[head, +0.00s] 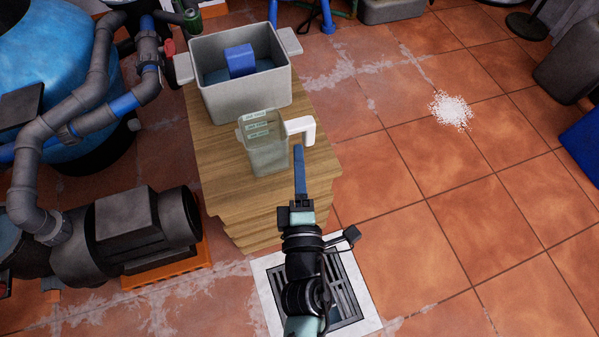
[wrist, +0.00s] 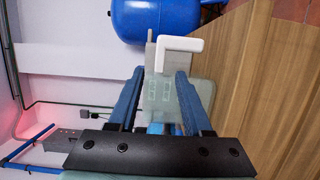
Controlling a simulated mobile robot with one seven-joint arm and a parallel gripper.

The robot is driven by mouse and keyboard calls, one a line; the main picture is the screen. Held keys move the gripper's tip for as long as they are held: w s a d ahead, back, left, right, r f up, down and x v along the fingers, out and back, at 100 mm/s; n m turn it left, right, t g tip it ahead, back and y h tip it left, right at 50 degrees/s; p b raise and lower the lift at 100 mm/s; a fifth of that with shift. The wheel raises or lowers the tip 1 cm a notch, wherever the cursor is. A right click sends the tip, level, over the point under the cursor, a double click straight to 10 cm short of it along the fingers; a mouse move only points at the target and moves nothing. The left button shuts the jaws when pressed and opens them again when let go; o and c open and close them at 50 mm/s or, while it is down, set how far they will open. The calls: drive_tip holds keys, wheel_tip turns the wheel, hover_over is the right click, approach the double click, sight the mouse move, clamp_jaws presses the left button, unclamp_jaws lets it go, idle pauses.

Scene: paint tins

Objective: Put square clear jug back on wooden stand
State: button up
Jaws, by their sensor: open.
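The square clear jug (head: 266,157) has pale printed labels and a white angled handle (head: 304,128) on its right. In the head view it appears upright over the top of the wooden stand (head: 215,165), near its right side. My gripper (head: 299,150) is just right of the jug, below the handle. In the wrist view my gripper (wrist: 160,74) has its two blue fingers apart, with the jug (wrist: 158,96) seen between and beyond them. The white handle (wrist: 178,46) shows past the fingertips. I cannot tell whether the fingers touch the jug.
A grey tub (head: 240,88) with a blue block (head: 240,60) in it stands behind the jug. A dark pump (head: 130,235) and grey pipes are on the left. White granules (head: 451,111) lie on the tiled floor at right. A floor drain (head: 345,290) is in front.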

drive_tip(key=shift+s, duration=1.25)
drive_tip(key=w+d+r+m+t+h, duration=0.1)
drive_tip(key=w+r+m+t, duration=0.2)
drive_tip(key=r, duration=0.8)
drive_tip(key=w+d+r+m+t+h, duration=0.15)
drive_tip(key=r+m, duration=0.35)
drive_tip(key=r, duration=0.7)
drive_tip(key=w+d+r+m+t+h, duration=0.1)
drive_tip(key=w+r+m+h, duration=0.2)
drive_tip(key=r, duration=0.8)
drive_tip(key=s+a+r+m+t+y, duration=0.2)
drive_tip(key=s+r+m, duration=0.25)
drive_tip(key=r, duration=0.65)
drive_tip(key=s+a+r+m+t+y, duration=0.25)
drive_tip(key=s+r, duration=0.35)
drive_tip(key=r, duration=0.6)
wheel_tip(320, 180, up, 41)
drive_tip(key=p, duration=4.1)
drive_tip(key=shift+w+d+g+p, duration=0.2)
drive_tip(key=shift+g+p, duration=0.1)
drive_tip(key=shift+p, duration=0.1)
